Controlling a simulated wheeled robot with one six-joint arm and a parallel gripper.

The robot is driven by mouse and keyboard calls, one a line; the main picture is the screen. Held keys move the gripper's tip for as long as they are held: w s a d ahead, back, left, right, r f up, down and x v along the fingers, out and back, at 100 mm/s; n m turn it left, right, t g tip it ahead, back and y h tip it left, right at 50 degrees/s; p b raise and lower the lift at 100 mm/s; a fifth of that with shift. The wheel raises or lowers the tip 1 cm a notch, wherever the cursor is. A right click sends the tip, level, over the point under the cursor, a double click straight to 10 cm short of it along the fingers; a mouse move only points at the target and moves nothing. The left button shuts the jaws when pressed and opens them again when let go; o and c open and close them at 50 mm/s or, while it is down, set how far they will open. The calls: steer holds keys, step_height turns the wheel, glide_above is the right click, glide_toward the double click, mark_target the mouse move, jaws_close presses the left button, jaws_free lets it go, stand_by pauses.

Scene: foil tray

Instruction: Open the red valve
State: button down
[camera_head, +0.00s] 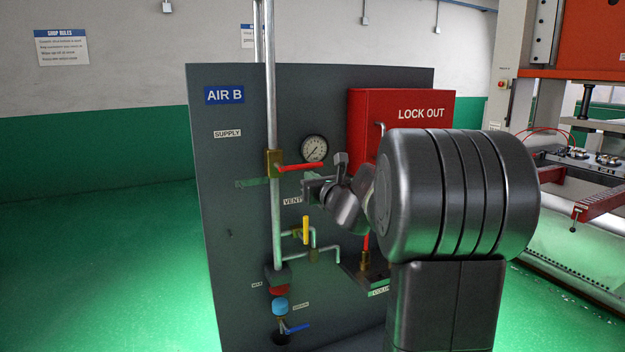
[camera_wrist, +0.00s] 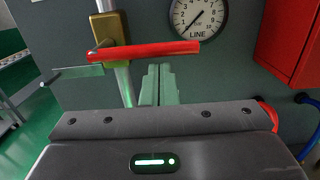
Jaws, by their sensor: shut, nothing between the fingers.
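A red lever handle (camera_head: 300,167) sticks out to the right, roughly level, from a brass valve body (camera_head: 273,163) on a vertical pipe near the SUPPLY label. In the wrist view the red lever (camera_wrist: 155,53) runs across the pipe from the brass body (camera_wrist: 108,38). My gripper (camera_head: 308,184) is just below the lever in the head view. In the wrist view its two fingers (camera_wrist: 158,72) are together and empty, with tips close under the lever's right part. I cannot tell whether they touch it.
A pressure gauge (camera_head: 314,149) and a red LOCK OUT box (camera_head: 400,107) are to the right. A greenish bar (camera_head: 253,182) sticks out left of the pipe. Below are a yellow lever (camera_head: 305,229), another red lever (camera_head: 366,242) and a blue handle (camera_head: 297,328). Open floor lies left.

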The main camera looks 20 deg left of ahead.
mark_target(313, 166)
steer(key=shift+w+r+n, duration=0.1)
steer(key=shift+r+n, duration=0.3)
steer(key=shift+n, duration=0.2)
step_height(313, 166, up, 2)
steer(key=n+b, duration=0.1)
steer(key=n, duration=0.1)
steer(key=n+b, duration=0.1)
steer(key=n, duration=0.1)
steer(key=shift+d+r, duration=0.1)
steer(key=shift+r, duration=0.1)
steer(key=s+a+r+n+b, duration=0.1)
steer(key=s+r+n, duration=0.1)
steer(key=n, duration=0.4)
steer(key=s+a+r+n+g+b, duration=0.1)
steer(key=s+a+r+n, duration=0.1)
steer(key=r+n, duration=0.2)
steer(key=shift+a+n, duration=0.15)
steer(key=shift+n, duration=1.65)
